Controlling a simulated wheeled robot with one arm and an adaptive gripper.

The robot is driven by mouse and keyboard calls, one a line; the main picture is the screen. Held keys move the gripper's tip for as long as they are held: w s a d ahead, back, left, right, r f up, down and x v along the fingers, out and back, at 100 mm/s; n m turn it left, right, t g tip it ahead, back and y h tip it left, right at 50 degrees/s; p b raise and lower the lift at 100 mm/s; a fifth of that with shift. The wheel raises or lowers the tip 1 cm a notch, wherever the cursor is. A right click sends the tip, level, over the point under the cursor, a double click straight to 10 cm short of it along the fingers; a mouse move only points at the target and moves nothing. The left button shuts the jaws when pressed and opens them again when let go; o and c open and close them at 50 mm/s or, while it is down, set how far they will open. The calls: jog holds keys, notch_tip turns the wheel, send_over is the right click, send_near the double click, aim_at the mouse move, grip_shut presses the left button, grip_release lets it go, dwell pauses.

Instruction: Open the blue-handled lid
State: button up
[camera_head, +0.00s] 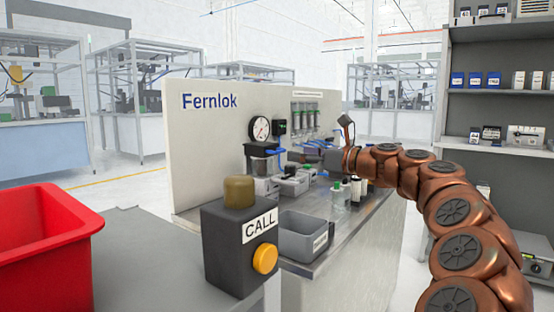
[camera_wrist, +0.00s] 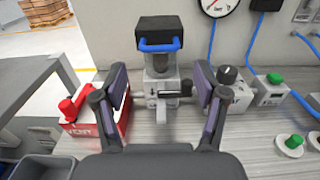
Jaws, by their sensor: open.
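The lid (camera_wrist: 165,28) is a dark block with a blue handle (camera_wrist: 159,45) across its front. It sits shut on top of a grey and clear unit (camera_wrist: 160,85) against the panel. In the head view the dark lid (camera_head: 262,149) shows below the gauge, left of my arm's end. My gripper (camera_wrist: 160,72) is open and empty. In the wrist view its two fingers stand apart on either side of the unit, lower in the picture than the handle. No contact with the handle shows. In the head view my gripper's fingers are hard to make out.
A red box with a red knob (camera_wrist: 85,105) stands left of the unit. A grey valve block with a black knob (camera_wrist: 229,76) and a green-buttoned box (camera_wrist: 272,88) stand right. A grey bin (camera_head: 304,236) and CALL box (camera_head: 240,235) are nearer.

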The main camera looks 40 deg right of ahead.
aim_at(282, 151)
jog(key=b+x, duration=0.1)
jog(key=x, duration=0.4)
jog(key=shift+w+f+b, duration=0.15)
jog(key=shift+w+b, duration=0.15)
jog(key=shift+b, duration=0.1)
jog(key=shift+w+a, duration=0.3)
jog(key=shift+w, duration=0.4)
jog(key=shift+r, duration=0.2)
grip_shut()
